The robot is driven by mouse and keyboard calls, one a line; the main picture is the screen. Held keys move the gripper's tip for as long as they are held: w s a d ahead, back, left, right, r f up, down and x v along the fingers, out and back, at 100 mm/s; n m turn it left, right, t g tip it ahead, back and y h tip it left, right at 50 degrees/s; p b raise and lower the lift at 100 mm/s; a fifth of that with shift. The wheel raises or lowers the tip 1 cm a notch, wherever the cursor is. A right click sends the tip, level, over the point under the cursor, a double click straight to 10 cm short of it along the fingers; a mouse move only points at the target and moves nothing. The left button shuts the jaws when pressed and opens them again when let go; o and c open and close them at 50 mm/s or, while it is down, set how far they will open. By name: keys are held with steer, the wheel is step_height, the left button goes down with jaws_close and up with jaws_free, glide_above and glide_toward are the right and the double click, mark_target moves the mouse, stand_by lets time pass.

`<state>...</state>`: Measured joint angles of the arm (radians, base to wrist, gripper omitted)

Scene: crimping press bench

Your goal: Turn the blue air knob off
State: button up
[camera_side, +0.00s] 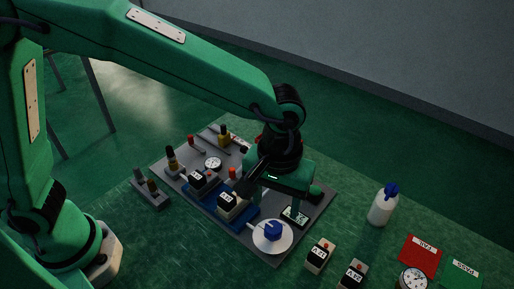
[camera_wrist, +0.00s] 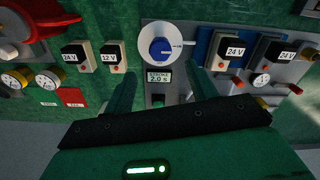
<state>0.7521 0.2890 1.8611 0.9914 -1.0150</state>
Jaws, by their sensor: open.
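The blue air knob (camera_side: 273,230) sits on a round white dial plate (camera_side: 262,243) at the near corner of the grey panel. In the wrist view the blue knob (camera_wrist: 160,48) is at upper middle, with a light mark on its right side. A small display (camera_wrist: 158,77) below it appears to read 2.0. My gripper (camera_side: 275,210) is open, its fingers pointing down just behind the knob in the side view. In the wrist view my gripper (camera_wrist: 163,76) has one finger on each side of the display, with nothing between them; the knob lies beyond the fingertips.
Black-topped 24 V blocks (camera_side: 229,203) stand on a blue strip beside the knob. Loose blocks (camera_side: 319,255), a blue-capped white bottle (camera_side: 382,205), a red card (camera_side: 420,256), a green card (camera_side: 459,274) and a gauge (camera_side: 413,279) lie to the right.

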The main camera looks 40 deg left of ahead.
mark_target(274, 227)
steer(key=shift+f, duration=3.9)
steer(key=c, duration=1)
